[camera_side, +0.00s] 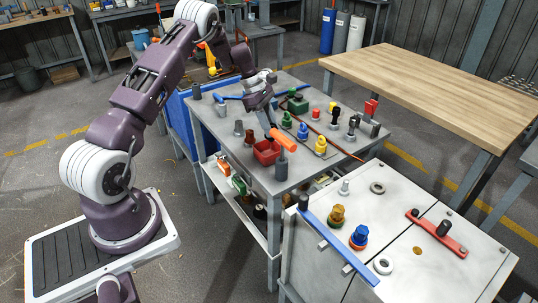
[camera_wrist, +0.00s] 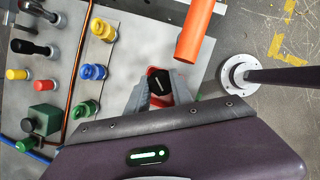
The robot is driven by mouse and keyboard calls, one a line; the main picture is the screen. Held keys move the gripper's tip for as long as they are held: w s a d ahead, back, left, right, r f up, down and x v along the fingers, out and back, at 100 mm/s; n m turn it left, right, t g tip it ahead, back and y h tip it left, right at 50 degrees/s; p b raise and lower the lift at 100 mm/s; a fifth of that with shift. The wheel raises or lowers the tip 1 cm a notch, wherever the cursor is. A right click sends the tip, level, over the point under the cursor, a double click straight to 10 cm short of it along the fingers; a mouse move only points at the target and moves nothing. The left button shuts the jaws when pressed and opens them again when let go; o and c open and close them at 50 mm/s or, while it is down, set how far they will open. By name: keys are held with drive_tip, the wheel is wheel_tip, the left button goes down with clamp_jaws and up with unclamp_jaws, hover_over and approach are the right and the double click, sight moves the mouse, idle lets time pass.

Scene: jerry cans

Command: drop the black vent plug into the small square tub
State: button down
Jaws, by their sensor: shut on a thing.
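The black vent plug (camera_wrist: 159,87), with a pale bar across its top, sits between the two fingers of my gripper (camera_wrist: 160,93) in the wrist view. My gripper is shut on it. The small square tub (camera_wrist: 152,71) is red and lies beyond the plug, partly hidden by the plug and fingers. In the side view the red tub (camera_side: 265,152) stands near the front edge of the grey table. My gripper (camera_side: 270,122) is above and slightly behind it there. The plug cannot be made out in the side view.
An orange cylinder (camera_wrist: 200,30) rises close beside the tub; it also shows in the side view (camera_side: 281,138). Yellow (camera_side: 320,146), blue (camera_side: 303,131) and green (camera_side: 287,119) fittings stand to the right. A white-topped cabinet (camera_side: 400,215) stands in front.

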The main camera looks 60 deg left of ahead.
drive_tip(key=shift+f, duration=0.55)
drive_tip(key=c, duration=1)
unclamp_jaws()
drive_tip(key=shift+c, duration=0.2)
drive_tip(key=shift+r, duration=0.1)
drive_tip(key=v, duration=0.7)
